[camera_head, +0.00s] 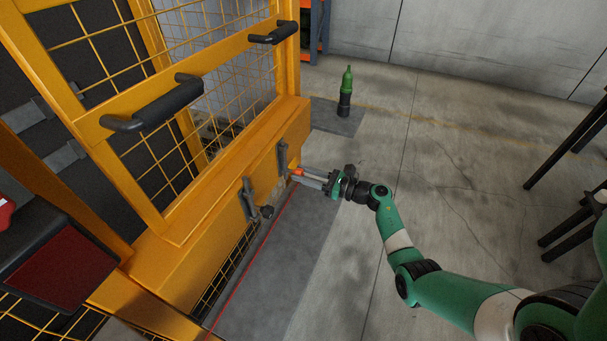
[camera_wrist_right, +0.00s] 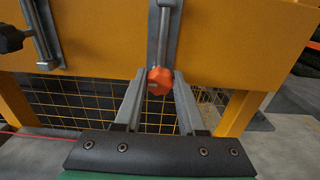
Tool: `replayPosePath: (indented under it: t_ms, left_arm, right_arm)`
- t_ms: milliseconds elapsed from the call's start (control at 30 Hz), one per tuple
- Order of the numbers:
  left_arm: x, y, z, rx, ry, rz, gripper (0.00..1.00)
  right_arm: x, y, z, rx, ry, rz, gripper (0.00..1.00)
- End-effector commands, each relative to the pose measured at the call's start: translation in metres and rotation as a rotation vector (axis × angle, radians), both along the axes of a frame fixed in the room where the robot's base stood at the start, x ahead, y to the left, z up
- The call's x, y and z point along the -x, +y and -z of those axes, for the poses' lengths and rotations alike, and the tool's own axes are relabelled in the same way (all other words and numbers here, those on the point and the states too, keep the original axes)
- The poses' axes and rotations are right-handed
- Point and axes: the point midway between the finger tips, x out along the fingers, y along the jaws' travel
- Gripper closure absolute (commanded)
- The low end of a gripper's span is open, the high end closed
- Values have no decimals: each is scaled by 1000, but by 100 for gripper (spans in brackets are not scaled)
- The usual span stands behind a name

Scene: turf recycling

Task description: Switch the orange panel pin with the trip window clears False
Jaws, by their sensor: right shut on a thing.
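The orange panel pin (camera_wrist_right: 159,80) has an orange knob below a grey metal rod and bracket on the yellow panel. It also shows small in the head view (camera_head: 298,172) at the panel's lower right. My right gripper (camera_wrist_right: 158,78) has its two grey fingers on either side of the orange knob, shut on it. In the head view my right gripper (camera_head: 302,176) reaches the panel from the right. A second pin with a black knob (camera_head: 267,211) sits in another bracket to the left; it also shows in the wrist view (camera_wrist_right: 14,38). My left gripper is not in view.
The yellow mesh frame (camera_head: 215,205) with black handles (camera_head: 160,105) fills the left. A red line (camera_head: 262,246) runs along the dark floor mat (camera_head: 300,262). A green and black bottle-like object (camera_head: 345,92) stands behind. Open concrete floor lies to the right.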

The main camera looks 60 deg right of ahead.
Motion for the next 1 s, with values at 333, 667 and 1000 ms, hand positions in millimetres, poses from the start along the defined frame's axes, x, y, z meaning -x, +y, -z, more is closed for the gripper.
replayPosePath:
  t_ms: [333,667,1000]
  left_arm:
    - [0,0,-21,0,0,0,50]
    - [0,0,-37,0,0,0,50]
    - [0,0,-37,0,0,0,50]
  right_arm:
    - [0,0,-25,1,-1,0,100]
    - [0,0,-47,1,-5,-1,100]
    - [0,0,-46,1,-4,-1,30]
